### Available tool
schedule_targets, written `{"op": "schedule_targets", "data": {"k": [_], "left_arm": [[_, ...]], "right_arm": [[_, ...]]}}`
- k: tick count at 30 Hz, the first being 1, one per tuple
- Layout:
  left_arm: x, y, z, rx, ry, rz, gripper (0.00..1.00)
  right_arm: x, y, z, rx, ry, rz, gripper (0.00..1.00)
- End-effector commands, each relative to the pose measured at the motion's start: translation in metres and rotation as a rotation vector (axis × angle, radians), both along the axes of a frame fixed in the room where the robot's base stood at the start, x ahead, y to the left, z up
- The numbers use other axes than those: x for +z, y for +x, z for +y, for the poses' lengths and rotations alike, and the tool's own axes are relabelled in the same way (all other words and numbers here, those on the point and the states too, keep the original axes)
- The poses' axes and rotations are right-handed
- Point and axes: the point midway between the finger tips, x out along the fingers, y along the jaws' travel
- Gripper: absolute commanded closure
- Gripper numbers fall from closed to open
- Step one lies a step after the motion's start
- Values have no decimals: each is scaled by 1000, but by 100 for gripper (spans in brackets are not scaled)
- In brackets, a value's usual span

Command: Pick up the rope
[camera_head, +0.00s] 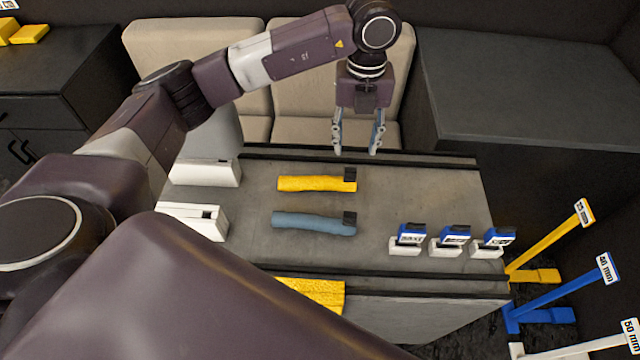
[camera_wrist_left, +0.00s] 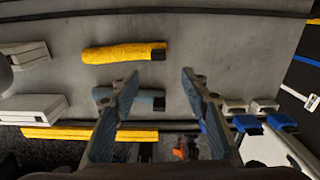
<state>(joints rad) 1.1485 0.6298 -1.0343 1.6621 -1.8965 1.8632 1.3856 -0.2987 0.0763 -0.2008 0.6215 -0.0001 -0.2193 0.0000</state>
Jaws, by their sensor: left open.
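Two soft, elongated pieces lie on the grey table (camera_head: 410,190), and I cannot tell which one is called the rope. The yellow piece (camera_head: 312,184) lies farther back and has a black block at its right end. The blue piece (camera_head: 310,223) lies nearer, also with a black right end. The left wrist view shows the yellow piece (camera_wrist_left: 118,54) and part of the blue piece (camera_wrist_left: 148,97), partly hidden by a finger. My left gripper (camera_head: 356,150) is open and empty, pointing down above the table's back edge, apart from both pieces. My right gripper is not in view.
White boxes (camera_head: 205,173) stand at the table's left. Several blue-and-white labelled holders (camera_head: 409,238) stand at the right. A yellow strip (camera_head: 318,291) lies along the front edge. Beige seats (camera_head: 205,50) are behind the table, and a dark counter (camera_head: 530,90) is at the right.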

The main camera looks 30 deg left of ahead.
Motion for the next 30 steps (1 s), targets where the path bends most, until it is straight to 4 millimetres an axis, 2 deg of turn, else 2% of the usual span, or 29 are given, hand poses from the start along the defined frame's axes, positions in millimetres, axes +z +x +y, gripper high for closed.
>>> {"op": "schedule_targets", "data": {"k": [1,3,9,20,24,30], "left_arm": [[-13,0,0,0,0,0,58],[-22,0,0,0,0,0,58],[-37,0,0,0,0,0,58],[-71,1,3,2,1,5,58],[-93,3,6,1,1,5,58],[-112,4,5,-1,0,0,58]], "right_arm": [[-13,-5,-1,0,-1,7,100],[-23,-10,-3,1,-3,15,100],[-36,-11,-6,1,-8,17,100],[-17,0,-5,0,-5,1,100],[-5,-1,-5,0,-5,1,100],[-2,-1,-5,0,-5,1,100]]}}
